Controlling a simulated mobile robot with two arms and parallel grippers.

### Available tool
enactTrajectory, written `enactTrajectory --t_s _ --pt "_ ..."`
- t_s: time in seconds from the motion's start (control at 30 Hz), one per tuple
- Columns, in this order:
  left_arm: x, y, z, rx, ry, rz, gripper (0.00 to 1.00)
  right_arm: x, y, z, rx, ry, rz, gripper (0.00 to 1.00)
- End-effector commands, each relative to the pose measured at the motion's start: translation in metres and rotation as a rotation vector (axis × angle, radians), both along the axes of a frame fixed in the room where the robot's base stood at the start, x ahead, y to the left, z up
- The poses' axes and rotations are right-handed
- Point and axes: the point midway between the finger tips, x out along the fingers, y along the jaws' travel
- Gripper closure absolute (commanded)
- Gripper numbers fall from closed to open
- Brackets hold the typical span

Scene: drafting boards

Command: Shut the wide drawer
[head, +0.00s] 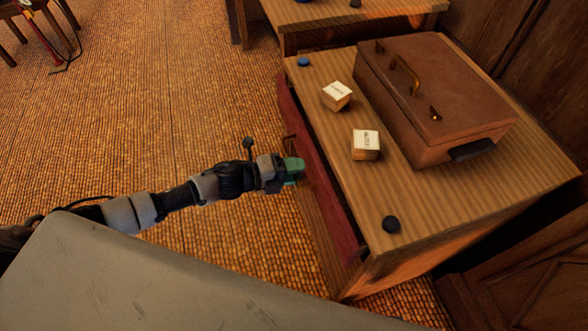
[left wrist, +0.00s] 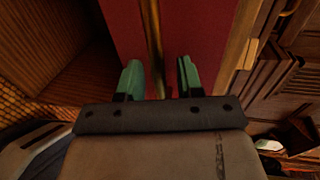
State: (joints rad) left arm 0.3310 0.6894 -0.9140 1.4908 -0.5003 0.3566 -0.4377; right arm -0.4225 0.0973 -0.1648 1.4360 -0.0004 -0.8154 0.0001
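The wide drawer has a dark red front (head: 327,198) on the left side of the wooden cabinet (head: 440,215). It seems to stand slightly out, with a narrow dark gap along the cabinet's top edge. My left gripper (head: 298,170) is at the drawer front, its green fingertips at the face. In the left wrist view the red front (left wrist: 205,35) fills the upper middle, with a brass bar handle (left wrist: 153,40) running down it. My left gripper (left wrist: 160,78) is open, a finger on each side of the bar, with gaps visible. My right gripper is not in view.
Another wooden desk (head: 345,15) stands behind. The woven floor (head: 170,100) left of the cabinet is clear.

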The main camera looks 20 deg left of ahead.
Motion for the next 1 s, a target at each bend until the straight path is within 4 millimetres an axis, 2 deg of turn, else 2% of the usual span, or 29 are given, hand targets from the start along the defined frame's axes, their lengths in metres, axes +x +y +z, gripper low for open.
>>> enactTrajectory --t_s 0.2,0.47,0.77,1.0 --pt "0.0 0.0 0.0 0.0 0.0 0.0 0.64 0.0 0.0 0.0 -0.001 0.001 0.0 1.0" --pt "0.0 0.0 0.0 0.0 0.0 0.0 1.0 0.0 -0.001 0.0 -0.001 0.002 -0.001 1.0" --pt "0.002 -0.003 0.0 -0.001 0.001 0.0 1.0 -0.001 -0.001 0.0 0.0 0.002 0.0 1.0" --pt "0.022 -0.033 0.0 -0.002 0.0 -0.001 1.0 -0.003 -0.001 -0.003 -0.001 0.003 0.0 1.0"
